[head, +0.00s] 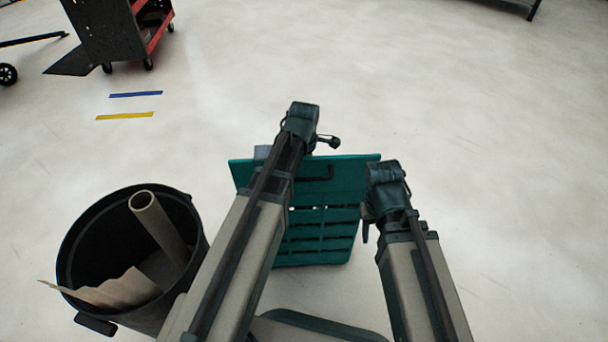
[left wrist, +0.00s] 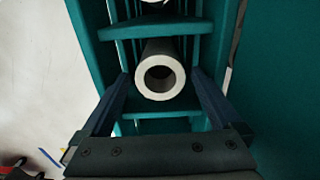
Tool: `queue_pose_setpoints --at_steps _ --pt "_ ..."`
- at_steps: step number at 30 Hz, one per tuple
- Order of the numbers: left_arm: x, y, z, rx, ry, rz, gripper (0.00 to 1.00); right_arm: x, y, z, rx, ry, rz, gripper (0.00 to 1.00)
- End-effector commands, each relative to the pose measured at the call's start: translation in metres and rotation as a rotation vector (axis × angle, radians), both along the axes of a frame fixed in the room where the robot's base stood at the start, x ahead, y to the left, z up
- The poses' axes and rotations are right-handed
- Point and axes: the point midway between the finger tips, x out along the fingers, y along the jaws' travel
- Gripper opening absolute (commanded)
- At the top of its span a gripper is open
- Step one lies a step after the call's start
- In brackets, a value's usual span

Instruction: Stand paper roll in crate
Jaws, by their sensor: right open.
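The teal crate (head: 345,185) stands on the floor ahead of me, with slotted sides. A pale paper roll (left wrist: 160,92) is in one of its compartments in the left wrist view, its round hollow end facing the camera. My left gripper (left wrist: 160,74) reaches down into the crate, with one finger on each side of the roll. Narrow gaps seem to show between fingers and roll. The roll's lower end is hidden. In the head view my left arm covers part of the crate. My right gripper (head: 368,228) is open and empty beside the crate's right side.
A black bin (head: 75,235) at the left holds a cardboard tube (head: 155,222) and a crumpled sheet (head: 115,290). Part of another round end (left wrist: 155,2) shows in the neighbouring compartment. A red and black cart (head: 115,35) stands far left. Floor right is clear.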

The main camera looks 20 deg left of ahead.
Motion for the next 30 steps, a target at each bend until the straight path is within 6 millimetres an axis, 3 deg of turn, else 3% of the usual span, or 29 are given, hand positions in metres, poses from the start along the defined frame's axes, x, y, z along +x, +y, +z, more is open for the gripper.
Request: queue_pose_setpoints --at_steps 14,30 --pt "0.0 0.0 0.009 0.0 0.0 0.0 1.0 0.0 0.0 0.009 -0.001 0.0 -0.002 0.5" --pt "0.0 0.0 0.083 0.0 0.0 0.0 1.0 -0.001 0.001 0.083 0.004 0.002 -0.009 0.5"
